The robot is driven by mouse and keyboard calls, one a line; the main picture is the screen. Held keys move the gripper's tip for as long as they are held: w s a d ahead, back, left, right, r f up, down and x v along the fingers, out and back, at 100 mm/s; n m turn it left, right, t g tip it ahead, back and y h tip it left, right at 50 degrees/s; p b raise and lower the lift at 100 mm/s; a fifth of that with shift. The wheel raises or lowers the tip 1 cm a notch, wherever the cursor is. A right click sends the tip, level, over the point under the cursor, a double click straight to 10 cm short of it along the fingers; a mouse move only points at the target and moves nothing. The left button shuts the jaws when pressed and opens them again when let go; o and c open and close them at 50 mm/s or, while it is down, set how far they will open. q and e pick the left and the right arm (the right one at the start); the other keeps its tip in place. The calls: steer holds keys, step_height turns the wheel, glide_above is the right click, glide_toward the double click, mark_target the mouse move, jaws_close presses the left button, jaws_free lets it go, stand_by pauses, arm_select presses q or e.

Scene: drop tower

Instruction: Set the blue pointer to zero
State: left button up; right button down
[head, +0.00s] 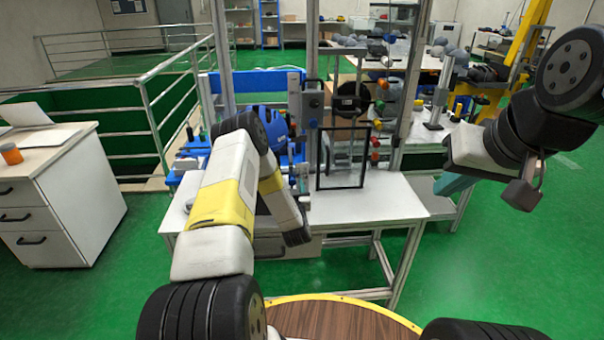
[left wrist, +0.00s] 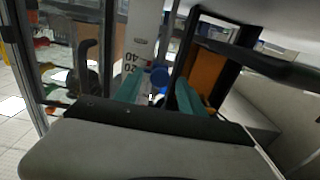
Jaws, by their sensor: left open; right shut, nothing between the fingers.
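The blue pointer (left wrist: 159,76) shows in the left wrist view as a small round blue knob beside a pale scale strip (left wrist: 141,38) with the figures 40 and 20. My left gripper (left wrist: 160,86) is open, with one teal finger on each side of the knob in the picture. I cannot tell whether either finger touches it. In the head view my left arm reaches to the drop tower (head: 313,110) and hides the left fingers; I cannot make out the pointer there. My right gripper (head: 453,185) is shut and empty, held up at the right, away from the tower.
The tower stands on a white table (head: 380,200), with a black-framed clear panel (head: 343,157) on its right part. A blue machine part (head: 262,120) is behind my left arm. A white drawer cabinet (head: 60,200) stands at the left. Green floor is free at the right.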

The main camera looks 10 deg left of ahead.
arm_select(q)
steer(key=shift+x, duration=1.1)
steer(key=shift+c, duration=0.5)
jaws_close()
